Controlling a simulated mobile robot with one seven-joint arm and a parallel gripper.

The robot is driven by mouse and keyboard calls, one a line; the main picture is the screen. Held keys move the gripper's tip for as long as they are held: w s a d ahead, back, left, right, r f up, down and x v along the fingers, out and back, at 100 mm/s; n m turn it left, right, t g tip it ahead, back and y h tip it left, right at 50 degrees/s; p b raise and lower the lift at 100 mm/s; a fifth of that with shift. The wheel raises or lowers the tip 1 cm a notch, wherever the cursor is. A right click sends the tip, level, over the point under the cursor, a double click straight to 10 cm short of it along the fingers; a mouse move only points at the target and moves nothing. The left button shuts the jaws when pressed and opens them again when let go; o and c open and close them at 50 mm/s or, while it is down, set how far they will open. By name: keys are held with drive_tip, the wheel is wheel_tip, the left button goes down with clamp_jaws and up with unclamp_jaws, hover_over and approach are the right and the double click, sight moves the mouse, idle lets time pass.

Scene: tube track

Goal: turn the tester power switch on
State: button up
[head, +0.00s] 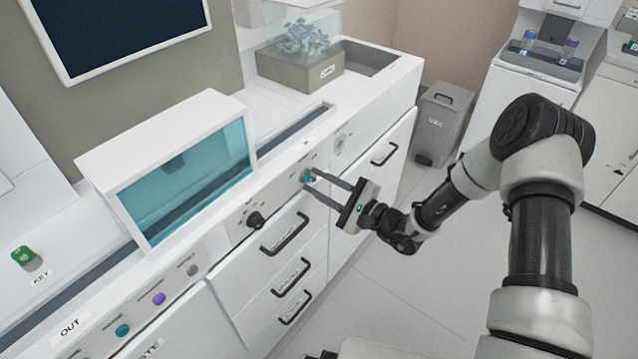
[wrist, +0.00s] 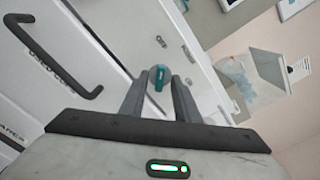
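A teal knob (head: 308,176) on a round grey base sits on the white front panel, right of the teal-windowed box; its label is too small to read, so I cannot tell if it is the tester power switch. My gripper (head: 311,180) is at this knob with its fingers apart. In the wrist view the teal handle (wrist: 159,78) shows between the fingertips of my gripper (wrist: 160,82), with gaps on both sides. Contact cannot be made out. A black knob (head: 255,219) is on the same panel farther left.
The white box with a teal window (head: 185,185) stands on the counter. Drawers with black handles (head: 287,234) lie below the panel. Coloured buttons (head: 159,298) are at lower left, a green key block (head: 23,256) at far left. A grey bin (head: 440,125) stands beyond the counter's end.

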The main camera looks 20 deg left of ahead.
clamp_jaws()
drive_tip(key=shift+m, duration=0.4)
drive_tip(key=m+p, duration=0.2)
drive_tip(key=m, duration=0.3)
drive_tip(key=shift+m, duration=0.4)
drive_tip(key=m+p, duration=0.2)
drive_tip(key=m, duration=0.4)
drive_tip(key=m+p, duration=0.1)
drive_tip(key=m, duration=0.4)
drive_tip(key=shift+p, duration=0.3)
drive_tip(key=shift+m, duration=0.3)
unclamp_jaws()
